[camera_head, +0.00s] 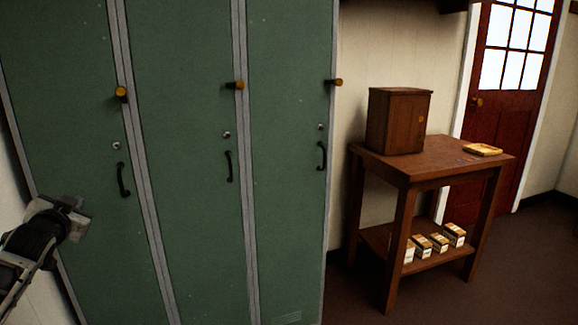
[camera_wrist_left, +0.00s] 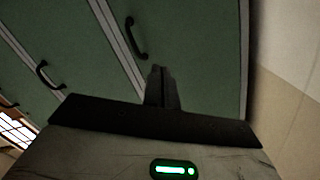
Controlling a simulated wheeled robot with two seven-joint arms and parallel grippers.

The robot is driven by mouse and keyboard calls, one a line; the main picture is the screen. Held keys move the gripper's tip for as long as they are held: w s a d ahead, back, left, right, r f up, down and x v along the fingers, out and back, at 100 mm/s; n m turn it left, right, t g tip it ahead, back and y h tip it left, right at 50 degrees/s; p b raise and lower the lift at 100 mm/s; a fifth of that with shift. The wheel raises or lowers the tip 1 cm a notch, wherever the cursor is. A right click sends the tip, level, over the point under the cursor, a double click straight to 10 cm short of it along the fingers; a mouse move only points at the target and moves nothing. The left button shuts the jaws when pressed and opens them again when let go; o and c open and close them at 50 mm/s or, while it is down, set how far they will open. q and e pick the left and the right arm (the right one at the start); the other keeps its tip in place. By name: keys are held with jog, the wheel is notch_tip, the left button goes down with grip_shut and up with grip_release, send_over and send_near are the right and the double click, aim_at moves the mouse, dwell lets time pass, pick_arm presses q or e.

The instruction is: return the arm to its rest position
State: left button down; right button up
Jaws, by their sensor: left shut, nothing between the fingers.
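My left gripper (camera_head: 76,205) is at the left edge of the head view, in front of the leftmost green locker door. In the left wrist view its fingers (camera_wrist_left: 160,75) are together with nothing between them. The gripper is apart from the black handle (camera_head: 123,180) of the leftmost locker, to the left of it. That handle also shows in the left wrist view (camera_wrist_left: 136,38), above and left of the fingers. My right gripper is in neither view.
Green lockers (camera_head: 185,110) with yellow-tipped knobs fill the left half. A wooden table (camera_head: 430,165) stands to the right with a small wooden cabinet (camera_head: 398,121), a yellow tray (camera_head: 482,149) and several boxes on its lower shelf. A red door (camera_head: 507,110) is behind. The floor at the front right is clear.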

pick_arm(q)
jog(key=s+d+f+m+g+h, duration=0.1)
jog(key=s+d+f+h, duration=0.1)
jog(key=s+d+f, duration=0.4)
jog(key=s+d+f+h, duration=0.2)
jog(key=s+d+f, duration=0.1)
jog(key=d+f, duration=0.6)
jog(key=s+d+f+m+g+h, duration=0.1)
jog(key=s+d+f+h, duration=0.1)
jog(key=s+d+f, duration=0.35)
pick_arm(e)
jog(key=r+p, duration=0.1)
jog(key=p, duration=0.1)
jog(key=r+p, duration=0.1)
jog(key=p, duration=0.1)
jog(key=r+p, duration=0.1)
jog(key=p, duration=0.1)
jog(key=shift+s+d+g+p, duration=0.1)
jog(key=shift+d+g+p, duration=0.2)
jog(key=shift+p, duration=0.1)
pick_arm(q)
jog(key=s+d+n+g+h, duration=0.2)
jog(key=s+d+g+h, duration=0.1)
jog(key=s+d, duration=1.3)
jog(key=s, duration=0.3)
jog(key=shift+s+n, duration=0.15)
jog(key=shift+n, duration=0.15)
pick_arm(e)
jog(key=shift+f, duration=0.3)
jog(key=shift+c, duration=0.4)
